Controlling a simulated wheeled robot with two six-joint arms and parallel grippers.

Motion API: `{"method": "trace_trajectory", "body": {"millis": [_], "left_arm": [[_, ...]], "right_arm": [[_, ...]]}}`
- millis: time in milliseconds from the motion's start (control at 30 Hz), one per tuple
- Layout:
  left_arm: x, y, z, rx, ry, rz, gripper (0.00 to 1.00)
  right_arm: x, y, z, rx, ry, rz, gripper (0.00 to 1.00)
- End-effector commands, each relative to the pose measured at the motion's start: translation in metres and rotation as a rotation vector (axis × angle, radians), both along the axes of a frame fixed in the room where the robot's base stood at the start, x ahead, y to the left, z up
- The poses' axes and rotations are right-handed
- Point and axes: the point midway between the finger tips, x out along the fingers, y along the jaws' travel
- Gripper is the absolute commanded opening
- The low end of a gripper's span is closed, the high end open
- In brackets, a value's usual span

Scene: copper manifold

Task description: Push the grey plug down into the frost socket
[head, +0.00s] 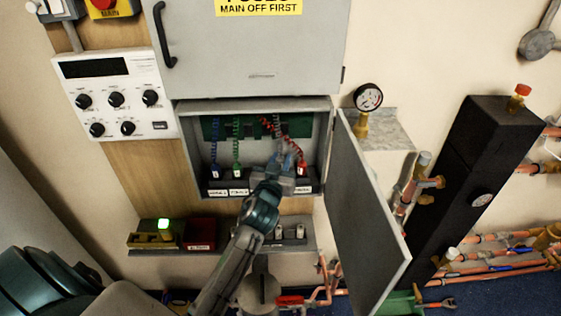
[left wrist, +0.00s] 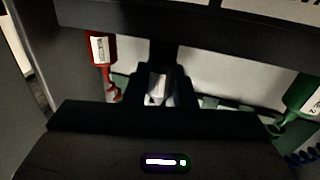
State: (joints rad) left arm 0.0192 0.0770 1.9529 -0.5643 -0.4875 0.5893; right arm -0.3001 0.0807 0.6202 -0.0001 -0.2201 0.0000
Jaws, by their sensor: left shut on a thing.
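My left gripper (head: 286,166) reaches into the open cabinet (head: 184,150) and is shut on the grey plug. In the left wrist view the plug (left wrist: 158,88) shows as a pale piece between the two dark fingers (left wrist: 158,92). In the head view the gripper covers most of it. Below is a dark socket strip (head: 228,190) with white labels, too small to read. The socket under my gripper is hidden, so I cannot tell whether the plug touches it. My right gripper is not in view.
A blue plug (head: 214,171) and a green plug (head: 237,171) stand left of my gripper, a red plug (head: 302,169) close on its right. The cabinet's open door (head: 365,205) hangs at right.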

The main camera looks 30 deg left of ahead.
Motion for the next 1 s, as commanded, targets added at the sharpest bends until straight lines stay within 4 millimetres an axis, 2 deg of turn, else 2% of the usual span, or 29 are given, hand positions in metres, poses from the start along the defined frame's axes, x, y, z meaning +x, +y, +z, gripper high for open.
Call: {"method": "trace_trajectory", "body": {"millis": [1000], "left_arm": [[0.000,0.000,-0.017,0.000,0.000,0.000,0.02]], "right_arm": [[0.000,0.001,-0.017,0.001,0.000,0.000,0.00]]}}
